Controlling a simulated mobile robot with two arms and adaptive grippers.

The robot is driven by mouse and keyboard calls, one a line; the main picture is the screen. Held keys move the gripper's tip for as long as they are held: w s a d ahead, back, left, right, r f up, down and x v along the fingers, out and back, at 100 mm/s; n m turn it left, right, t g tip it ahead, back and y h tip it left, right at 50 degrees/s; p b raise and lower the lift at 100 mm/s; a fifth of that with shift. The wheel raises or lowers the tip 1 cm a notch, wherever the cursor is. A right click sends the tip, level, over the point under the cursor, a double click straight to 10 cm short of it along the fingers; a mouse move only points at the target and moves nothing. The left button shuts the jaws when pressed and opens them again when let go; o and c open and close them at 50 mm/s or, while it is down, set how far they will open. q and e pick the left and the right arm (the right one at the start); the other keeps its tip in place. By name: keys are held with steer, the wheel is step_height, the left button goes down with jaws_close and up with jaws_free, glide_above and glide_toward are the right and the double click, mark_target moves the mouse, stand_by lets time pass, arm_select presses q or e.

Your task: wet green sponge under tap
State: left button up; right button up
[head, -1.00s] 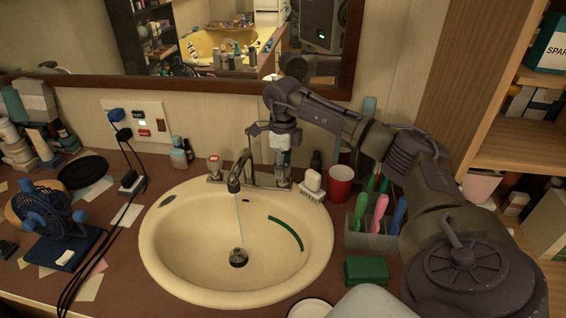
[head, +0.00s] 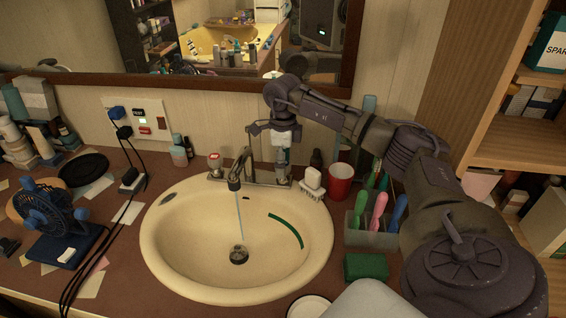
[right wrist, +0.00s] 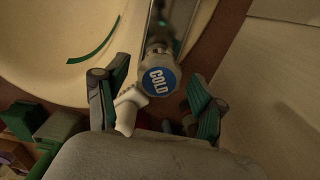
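The green sponge (head: 366,267) lies on the brown counter to the right of the basin, apart from the tap. The tap (head: 240,168) stands at the basin's back rim, and a thin stream of water (head: 239,222) runs from its spout to the drain. My right gripper (head: 270,135) is above the cold knob at the tap's right side. In the right wrist view the right gripper (right wrist: 155,105) is open, its fingers spread apart with the blue-capped cold knob (right wrist: 158,81) beyond the gap. My left gripper is not in view.
A white brush (head: 312,183), a red cup (head: 340,182) and a grey holder with coloured handles (head: 372,238) stand right of the tap. A blue fan (head: 50,225) and black cables are at left.

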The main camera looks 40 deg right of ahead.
step_height(320, 180, up, 12)
stand_by(0.7)
